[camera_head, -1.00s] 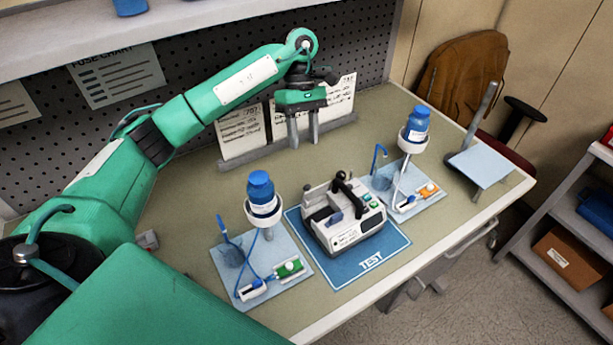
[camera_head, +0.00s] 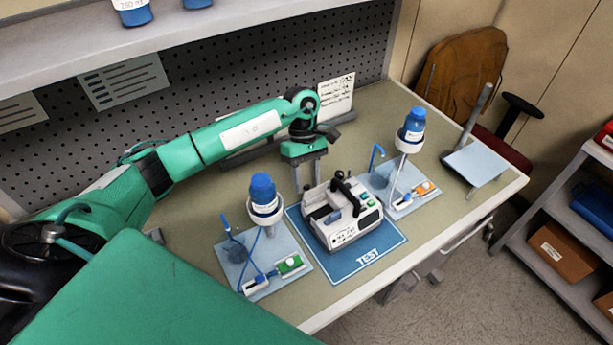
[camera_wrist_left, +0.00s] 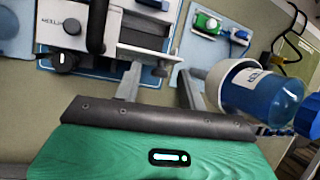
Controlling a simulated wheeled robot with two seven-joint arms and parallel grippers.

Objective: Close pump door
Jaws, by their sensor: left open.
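The infusion pump (camera_head: 343,213) is a white box with a black handle on top, standing on a blue mat marked TEST (camera_head: 366,254). The pump also shows at the top of the left wrist view (camera_wrist_left: 72,18), with a dark knob and a pale panel; I cannot tell how far its door stands open. My left gripper (camera_head: 309,183) is open and empty, pointing down just behind the pump. In the left wrist view its two fingers (camera_wrist_left: 158,82) reach toward the pump's side, apart from each other. My right gripper is not in view.
A blue bottle on a stand (camera_head: 263,197) is left of the pump, close to my left gripper, and another bottle (camera_head: 411,130) stands to its right. A pale tray stand (camera_head: 476,165) is at the right table end. Bare table lies behind the pump.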

